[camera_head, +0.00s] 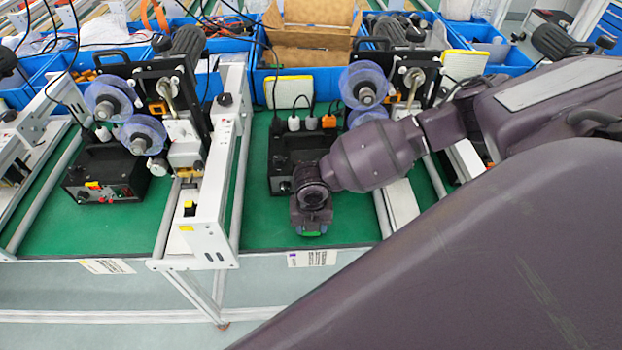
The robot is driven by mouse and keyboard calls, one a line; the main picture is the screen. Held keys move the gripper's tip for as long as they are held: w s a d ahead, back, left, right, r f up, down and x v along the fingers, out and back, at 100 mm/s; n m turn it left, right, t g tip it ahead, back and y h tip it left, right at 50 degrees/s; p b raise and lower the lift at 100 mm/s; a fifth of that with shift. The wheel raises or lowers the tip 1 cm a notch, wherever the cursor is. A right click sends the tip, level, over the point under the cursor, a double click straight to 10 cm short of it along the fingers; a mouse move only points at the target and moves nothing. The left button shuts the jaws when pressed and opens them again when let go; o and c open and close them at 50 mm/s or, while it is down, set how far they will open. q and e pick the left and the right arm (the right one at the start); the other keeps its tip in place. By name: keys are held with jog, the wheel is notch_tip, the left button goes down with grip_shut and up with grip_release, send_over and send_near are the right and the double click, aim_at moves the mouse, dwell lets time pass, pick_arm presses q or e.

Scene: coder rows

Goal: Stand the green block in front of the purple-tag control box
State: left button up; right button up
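My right arm reaches in from the right, and its gripper (311,229) points down at the front of the green mat. A bright green block (311,234) shows between its fingertips; most of the block is hidden by the gripper. I cannot tell whether the fingers press on it or whether it touches the mat. The black control box (284,152) stands just behind the gripper, partly covered by my arm. A label with a small purple tag (292,258) is on the table edge in front of this station. My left gripper is not in view.
A white machine frame (209,212) stands left of the gripper. Another black control box (103,173) with a yellow tag is farther left. Reels (363,86) and blue bins (238,45) are behind. Green mat is bare left of the gripper (262,215).

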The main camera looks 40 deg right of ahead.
jog(key=shift+f, duration=0.3)
jog(key=o, duration=1)
jog(key=shift+f, duration=0.15)
notch_tip(320, 180, up, 12)
jog(key=shift+r, duration=0.2)
dwell(0.3)
